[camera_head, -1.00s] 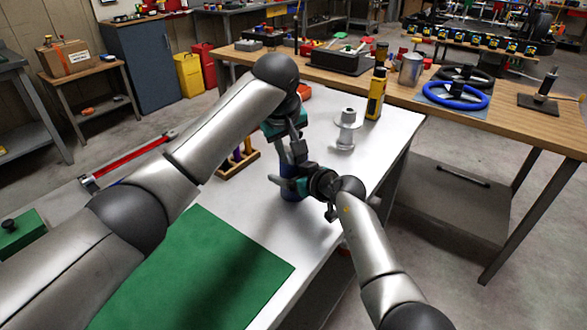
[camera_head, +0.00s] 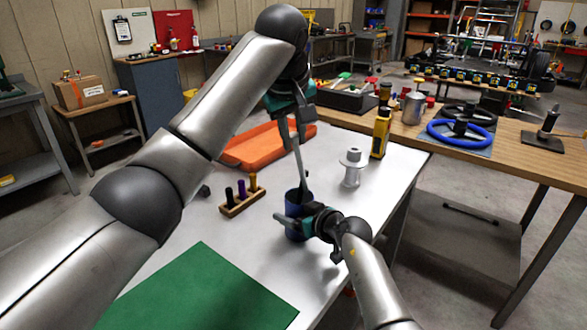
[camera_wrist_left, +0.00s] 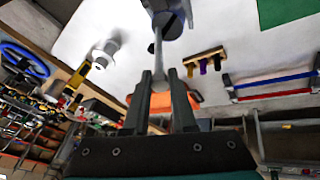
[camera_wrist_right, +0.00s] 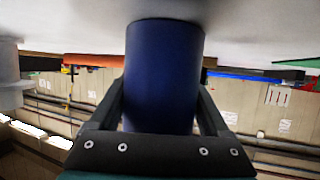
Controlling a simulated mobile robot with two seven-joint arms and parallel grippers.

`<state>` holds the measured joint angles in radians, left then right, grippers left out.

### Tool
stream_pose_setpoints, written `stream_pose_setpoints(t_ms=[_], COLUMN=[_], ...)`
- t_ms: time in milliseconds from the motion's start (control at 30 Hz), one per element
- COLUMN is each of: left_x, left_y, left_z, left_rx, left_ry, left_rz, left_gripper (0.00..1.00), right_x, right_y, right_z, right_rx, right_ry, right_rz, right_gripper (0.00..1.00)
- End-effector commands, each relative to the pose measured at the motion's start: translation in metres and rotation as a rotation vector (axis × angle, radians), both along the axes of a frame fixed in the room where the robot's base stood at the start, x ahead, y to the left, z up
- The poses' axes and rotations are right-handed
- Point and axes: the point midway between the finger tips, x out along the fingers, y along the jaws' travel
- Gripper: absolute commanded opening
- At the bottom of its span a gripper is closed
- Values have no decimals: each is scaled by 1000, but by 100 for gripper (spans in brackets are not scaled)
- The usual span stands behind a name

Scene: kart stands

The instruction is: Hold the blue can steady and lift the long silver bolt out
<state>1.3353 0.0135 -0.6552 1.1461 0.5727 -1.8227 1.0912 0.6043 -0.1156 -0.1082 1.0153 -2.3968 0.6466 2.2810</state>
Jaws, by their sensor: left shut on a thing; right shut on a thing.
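The blue can (camera_head: 292,203) stands upright on the white table. My right gripper (camera_head: 292,222) is shut around its side; the right wrist view shows the can (camera_wrist_right: 164,75) between both fingers. The long silver bolt (camera_head: 299,162) is nearly upright above the can, leaning slightly. My left gripper (camera_head: 293,130) is shut on its upper end. In the left wrist view the bolt (camera_wrist_left: 158,48) runs from between the fingertips (camera_wrist_left: 160,82) to the can's dark mouth. Its lower end is at or just inside the mouth; I cannot tell how deep.
A pale flanged spool (camera_head: 352,168) stands right of the can. A wooden rack (camera_head: 242,203) with coloured pegs is to the left, an orange tray (camera_head: 262,147) behind it. A green mat (camera_head: 200,290) covers the front left. A yellow bottle (camera_head: 380,137) stands at the back right.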

Motion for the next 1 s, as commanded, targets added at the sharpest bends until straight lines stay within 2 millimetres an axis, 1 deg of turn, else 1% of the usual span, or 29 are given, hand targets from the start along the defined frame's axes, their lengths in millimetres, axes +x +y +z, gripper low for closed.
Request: stream_pose_setpoints(t_ms=[33,100,200,300,467,700,733,867,900,1000], left_x=[1,0,0,0,0,0,0,0,0,0], left_y=[-1,-1,0,0,0,0,0,0,0,0], left_z=[15,29,44,53,59,60,60,59,59,59], left_rx=[-2,-1,0,-1,0,0,0,0,0,0], left_ry=[-4,-3,-2,-1,0,0,0,0,0,0], left_rz=[1,1,0,1,0,0,0,0,0,0], left_gripper=[0,0,0,0,0,0,0,0,0,0], right_x=[0,0,0,0,0,0,0,0,0,0], right_y=[0,0,0,0,0,0,0,0,0,0], right_z=[-1,-1,-1,-1,-1,-1,-1,-1,-1,0], right_rx=[-1,-1,-1,-1,-1,-1,-1,-1,-1,-1], right_ry=[2,2,2,2,2,2,2,1,1,1], right_rz=[0,0,0,0,0,0,0,0,0,0], right_gripper=[24,24,24,24,24,24,84,98,100,100])
